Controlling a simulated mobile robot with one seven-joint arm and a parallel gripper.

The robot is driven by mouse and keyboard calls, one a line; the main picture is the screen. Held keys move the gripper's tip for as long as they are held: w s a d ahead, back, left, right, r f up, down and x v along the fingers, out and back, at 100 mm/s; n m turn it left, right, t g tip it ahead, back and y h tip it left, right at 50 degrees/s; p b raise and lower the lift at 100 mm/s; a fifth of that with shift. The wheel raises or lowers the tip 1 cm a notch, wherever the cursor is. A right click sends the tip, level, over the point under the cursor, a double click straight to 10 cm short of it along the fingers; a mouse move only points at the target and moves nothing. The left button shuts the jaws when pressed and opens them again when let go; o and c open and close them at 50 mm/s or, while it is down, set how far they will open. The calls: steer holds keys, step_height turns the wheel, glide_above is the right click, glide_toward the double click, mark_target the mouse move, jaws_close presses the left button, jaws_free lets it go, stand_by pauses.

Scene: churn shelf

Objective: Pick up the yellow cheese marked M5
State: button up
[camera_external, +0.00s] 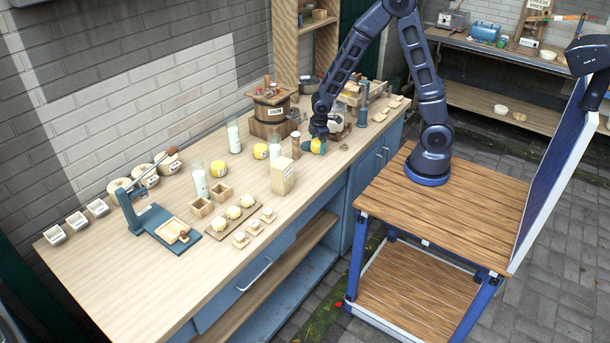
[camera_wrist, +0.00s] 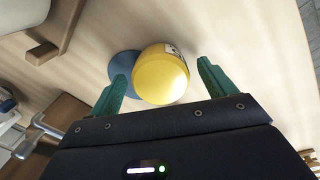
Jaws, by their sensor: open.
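A round yellow cheese (camera_wrist: 160,75) sits between the two green fingers of my gripper (camera_wrist: 163,82) in the wrist view. A white label with dark print shows at its upper edge, but the text is too small to read. The fingers are open, with a gap visible on the right side of the cheese; the left finger is close to it. In the external view the same yellow cheese (camera_external: 316,146) is partly hidden below my gripper (camera_external: 318,138), at the counter. Other yellow cheeses stand farther left, one (camera_external: 261,151) near the middle and one (camera_external: 219,168) beside a milk bottle.
A blue round piece (camera_wrist: 125,63) lies just beside the cheese. The counter's left front (camera_external: 110,285) is clear.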

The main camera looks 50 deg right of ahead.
steer(key=shift+f, duration=0.7)
steer(key=c, duration=1.2)
steer(key=shift+o, duration=0.2)
steer(key=shift+r, duration=0.1)
